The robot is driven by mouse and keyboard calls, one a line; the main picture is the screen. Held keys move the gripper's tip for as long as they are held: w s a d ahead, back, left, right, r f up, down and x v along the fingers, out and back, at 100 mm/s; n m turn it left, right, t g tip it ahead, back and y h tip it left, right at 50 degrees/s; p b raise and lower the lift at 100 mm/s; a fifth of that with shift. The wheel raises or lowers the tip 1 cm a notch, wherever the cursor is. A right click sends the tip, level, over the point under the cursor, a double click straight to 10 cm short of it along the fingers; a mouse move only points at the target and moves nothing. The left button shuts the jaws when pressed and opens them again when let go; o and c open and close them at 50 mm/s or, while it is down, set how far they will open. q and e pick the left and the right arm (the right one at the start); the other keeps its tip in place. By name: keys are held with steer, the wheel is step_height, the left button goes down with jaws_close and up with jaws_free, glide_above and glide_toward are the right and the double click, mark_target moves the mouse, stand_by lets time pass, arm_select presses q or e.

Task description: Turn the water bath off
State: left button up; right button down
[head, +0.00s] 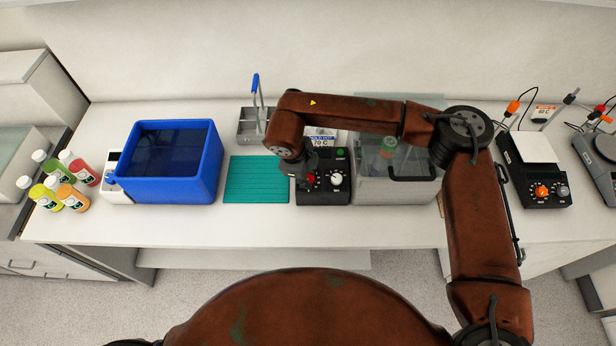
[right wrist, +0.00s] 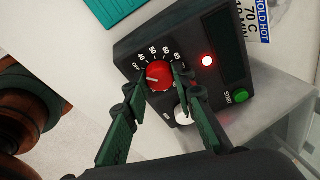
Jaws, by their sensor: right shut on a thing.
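The water bath (head: 370,192) is a grey tank with a clear lid and a dark handle, right of the middle of the bench. Its black control box (head: 322,195) stands at its left and carries a red knob (right wrist: 159,74) with a scale from OFF to 65. My right gripper (right wrist: 159,77) has one finger on each side of the red knob and is shut on it. The knob's pointer setting is hard to read. A red light (right wrist: 207,61) glows on the panel. A white knob (head: 337,179) and a green START button (right wrist: 240,95) are beside it. My left gripper is not in view.
A teal mat (head: 256,180) lies left of the control box, with a blue tub (head: 170,190) further left. A wire-handled metal rack (head: 247,128) stands behind the mat. Several juice bottles (head: 80,166) are at far left, a hotplate (head: 535,180) at right. The front bench strip is clear.

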steer(key=shift+n, duration=0.4)
steer(key=c, duration=1.6)
jaws_free()
steer(key=v, duration=1.2)
steer(key=shift+r, duration=0.1)
